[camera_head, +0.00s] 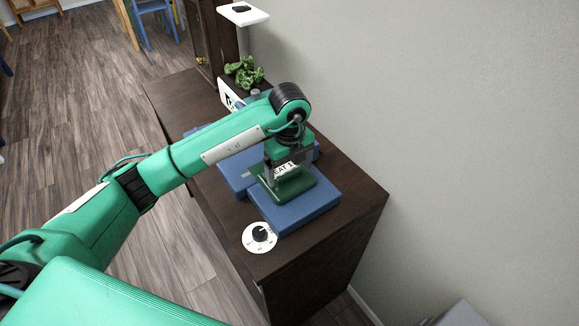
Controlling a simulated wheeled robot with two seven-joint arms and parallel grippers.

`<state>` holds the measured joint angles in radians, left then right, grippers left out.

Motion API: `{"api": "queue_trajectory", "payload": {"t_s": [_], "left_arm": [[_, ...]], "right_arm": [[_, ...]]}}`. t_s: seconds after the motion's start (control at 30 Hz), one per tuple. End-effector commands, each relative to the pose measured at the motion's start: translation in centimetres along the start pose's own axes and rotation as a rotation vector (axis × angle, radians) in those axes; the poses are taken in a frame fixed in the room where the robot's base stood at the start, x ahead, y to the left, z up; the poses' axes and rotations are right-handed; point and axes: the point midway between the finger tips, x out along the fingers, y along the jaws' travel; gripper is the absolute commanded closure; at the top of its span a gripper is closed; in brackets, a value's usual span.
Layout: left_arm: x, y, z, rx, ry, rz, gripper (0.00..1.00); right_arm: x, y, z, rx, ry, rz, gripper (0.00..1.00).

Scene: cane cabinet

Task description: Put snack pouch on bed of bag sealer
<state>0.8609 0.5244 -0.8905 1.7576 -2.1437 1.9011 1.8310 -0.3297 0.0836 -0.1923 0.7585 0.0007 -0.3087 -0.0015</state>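A flat dark green pouch (293,189) with a white printed label lies over the blue bed of the bag sealer (307,214). Whether its whole underside touches the bed, I cannot tell. My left gripper (287,172) points down right over the pouch, with a grey finger at each side of the label. My own arm and hand hide the pouch's far part, and I cannot tell whether the fingers grip it. A white dial with a black knob (260,236) is at the bed's near left corner. My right gripper is not in view.
The sealer stands on a dark wooden cabinet (345,190) against a grey wall. More blue surface (233,176) shows behind my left wrist. A green leafy plant (244,72) and a white-topped stand (243,15) are farther back. Floor is open at the left.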

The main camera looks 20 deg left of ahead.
Motion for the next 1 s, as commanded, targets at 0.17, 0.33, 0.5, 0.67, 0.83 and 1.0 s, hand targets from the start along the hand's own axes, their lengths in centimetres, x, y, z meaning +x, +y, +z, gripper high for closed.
{"api": "queue_trajectory", "payload": {"t_s": [0.17, 0.33, 0.5, 0.67, 0.83, 1.0], "left_arm": [[0.0, 0.0, 0.0, 0.000, 0.000, 0.000, 0.08], [-0.3, 0.0, 0.0, 0.000, 0.000, -0.001, 0.08], [-2.0, -0.1, 0.0, 0.000, -0.001, -0.005, 0.08], [-5.6, -0.1, 0.1, 0.001, -0.003, -0.007, 0.08], [-8.9, 0.0, 0.1, 0.000, -0.004, -0.004, 0.08], [-11.2, 0.0, 0.1, 0.000, -0.003, -0.003, 0.08]], "right_arm": [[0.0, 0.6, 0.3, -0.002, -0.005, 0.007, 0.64], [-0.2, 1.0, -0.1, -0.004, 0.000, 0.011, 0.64], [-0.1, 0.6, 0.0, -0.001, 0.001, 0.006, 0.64], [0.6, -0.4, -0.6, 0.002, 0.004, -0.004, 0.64], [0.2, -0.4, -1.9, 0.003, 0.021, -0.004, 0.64], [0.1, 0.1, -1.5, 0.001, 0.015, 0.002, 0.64]]}}
